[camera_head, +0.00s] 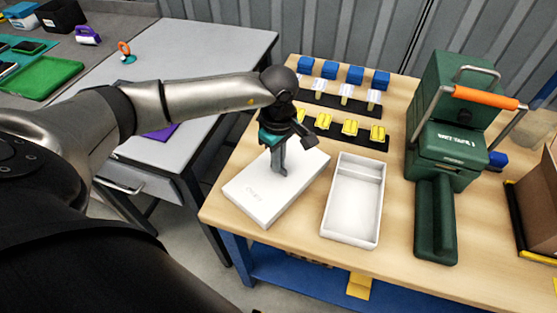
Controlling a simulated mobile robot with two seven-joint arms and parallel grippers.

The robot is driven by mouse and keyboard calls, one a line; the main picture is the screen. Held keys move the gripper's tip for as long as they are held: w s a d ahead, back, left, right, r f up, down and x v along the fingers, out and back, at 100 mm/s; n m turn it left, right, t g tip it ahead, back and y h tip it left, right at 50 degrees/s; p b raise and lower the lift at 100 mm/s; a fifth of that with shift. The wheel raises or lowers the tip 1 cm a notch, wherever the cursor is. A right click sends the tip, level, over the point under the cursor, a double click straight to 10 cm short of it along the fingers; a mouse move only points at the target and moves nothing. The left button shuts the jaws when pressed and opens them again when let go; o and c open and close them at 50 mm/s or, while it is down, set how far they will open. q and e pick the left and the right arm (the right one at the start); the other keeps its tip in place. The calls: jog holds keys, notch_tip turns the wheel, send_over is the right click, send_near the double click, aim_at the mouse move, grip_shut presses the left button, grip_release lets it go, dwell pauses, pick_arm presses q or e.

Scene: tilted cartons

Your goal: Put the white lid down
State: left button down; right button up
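The white lid (258,200) is a flat rectangular piece with faint grey lettering, at the table's left front, turned at an angle. It looks to lie on or just above the wood; I cannot tell which. My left gripper (280,171) points down over the middle of the lid, with its fingertips at the lid's top face. The fingers overlap in this view, so their opening and any hold on the lid are unclear. An open, empty white box (354,205) stands just right of the lid. My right gripper is not in view.
The wooden table (300,240) has dark strips with blue blocks (330,70), white-topped pieces (346,92) and yellow pieces (350,128) behind the box. A green machine with an orange handle (447,150) stands right of the box. A grey table (215,60) adjoins at left.

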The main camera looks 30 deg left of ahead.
pick_arm(q)
jog(key=shift+f, duration=0.1)
jog(key=c, duration=1)
grip_release()
jog(key=shift+c, duration=0.2)
jog(key=shift+r, duration=0.2)
notch_tip(320, 180, up, 12)
jog(key=p, duration=0.1)
